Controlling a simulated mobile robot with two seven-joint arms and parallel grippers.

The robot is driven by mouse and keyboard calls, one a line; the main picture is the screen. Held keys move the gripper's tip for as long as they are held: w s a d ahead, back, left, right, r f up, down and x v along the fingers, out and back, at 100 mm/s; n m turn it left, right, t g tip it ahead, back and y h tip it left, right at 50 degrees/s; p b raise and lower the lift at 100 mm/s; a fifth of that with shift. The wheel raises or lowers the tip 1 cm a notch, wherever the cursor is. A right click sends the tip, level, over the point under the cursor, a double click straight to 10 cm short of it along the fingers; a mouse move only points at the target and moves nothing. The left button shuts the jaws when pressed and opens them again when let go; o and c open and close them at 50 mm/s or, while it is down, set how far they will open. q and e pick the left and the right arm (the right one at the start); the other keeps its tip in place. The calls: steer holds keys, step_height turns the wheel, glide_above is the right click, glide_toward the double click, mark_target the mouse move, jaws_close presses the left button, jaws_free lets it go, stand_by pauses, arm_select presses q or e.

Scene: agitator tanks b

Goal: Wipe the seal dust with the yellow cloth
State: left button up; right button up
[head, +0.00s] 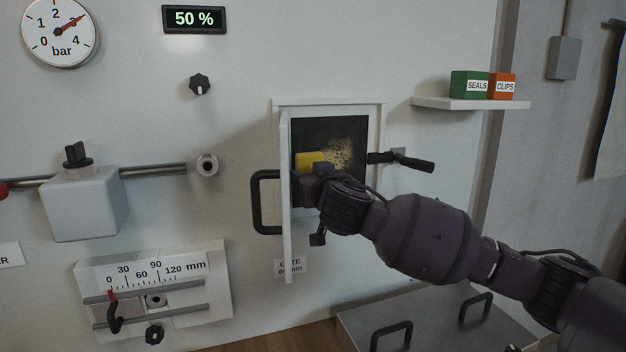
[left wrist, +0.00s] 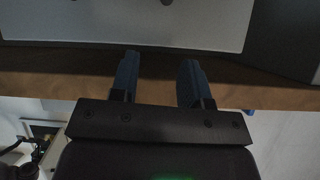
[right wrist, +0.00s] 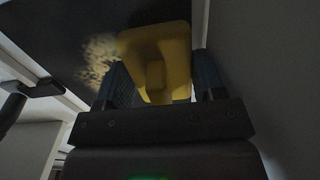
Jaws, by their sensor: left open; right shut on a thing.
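The yellow cloth (head: 309,160) is in the open hatch, at the left of its dark back surface. My right gripper (head: 312,178) is shut on it, and in the right wrist view the cloth (right wrist: 156,62) sits between the two fingers of the gripper (right wrist: 155,90). The seal dust (head: 342,154) is a speckled tan patch on the dark surface, just right of the cloth in the head view. The dust also shows left of the cloth in the right wrist view (right wrist: 97,58). My left gripper (left wrist: 158,80) is open and empty, near a brown ledge.
The hatch door (head: 287,200) with its black handle (head: 262,203) stands open at the left of the opening. A black lever (head: 408,160) is at the right. A shelf (head: 470,104) holds green and orange boxes. A grey lid with handles (head: 440,318) lies below.

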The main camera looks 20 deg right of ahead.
steer(key=shift+w, duration=0.5)
steer(key=shift+d, duration=0.1)
